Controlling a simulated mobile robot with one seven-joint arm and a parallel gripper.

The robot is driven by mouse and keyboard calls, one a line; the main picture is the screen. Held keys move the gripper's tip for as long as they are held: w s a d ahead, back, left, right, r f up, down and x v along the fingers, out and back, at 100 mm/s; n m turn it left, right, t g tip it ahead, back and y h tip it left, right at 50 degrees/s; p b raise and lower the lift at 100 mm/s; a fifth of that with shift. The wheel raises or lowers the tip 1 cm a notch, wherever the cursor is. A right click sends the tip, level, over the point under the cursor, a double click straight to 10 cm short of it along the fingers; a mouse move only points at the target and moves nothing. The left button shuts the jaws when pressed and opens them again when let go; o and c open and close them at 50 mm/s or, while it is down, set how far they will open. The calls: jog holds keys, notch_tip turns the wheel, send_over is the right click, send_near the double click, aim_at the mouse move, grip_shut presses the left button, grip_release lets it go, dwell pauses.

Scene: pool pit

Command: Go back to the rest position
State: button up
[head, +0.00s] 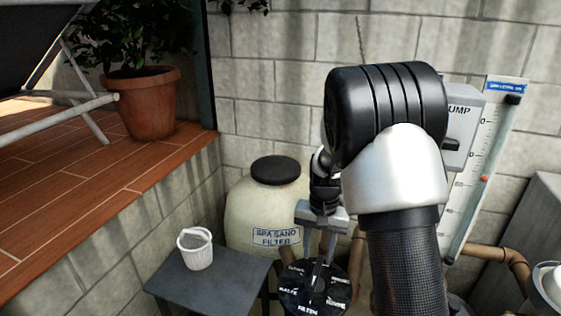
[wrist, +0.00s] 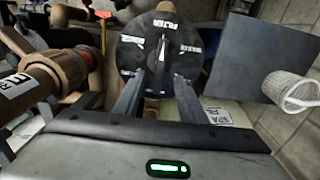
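My gripper (head: 320,258) points down at a black round valve dial (head: 299,293) with white lettering, and in the wrist view my gripper (wrist: 160,82) has its two fingers apart with a gap between them. The dial (wrist: 135,52) lies just beyond the fingertips, its raised handle lined up with the gap. I see nothing held. Whether the fingertips touch the handle is unclear. My arm hides part of the area to the right of the dial in the head view.
A cream sand filter tank (head: 240,208) stands behind the dial. A grey table (head: 220,275) with a white basket (head: 196,250) is at left, beside a raised wooden deck (head: 70,190) with a potted plant (head: 150,103). Pipes (head: 497,254) and a pump box (head: 468,105) are at right.

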jog(key=s+r+n+t, duration=0.15)
jog(key=s+r, duration=0.35)
jog(key=r, duration=0.6)
jog(key=s+r+n+t, duration=0.1)
jog(key=s+r+t, duration=0.1)
jog(key=s+r, duration=0.4)
jog(key=s+r+n+t, duration=0.2)
jog(key=s+r, duration=0.3)
jog(key=s, duration=0.9)
jog(key=shift+r, duration=0.35)
jog(key=shift+w, duration=0.15)
jog(key=shift+c, duration=0.5)
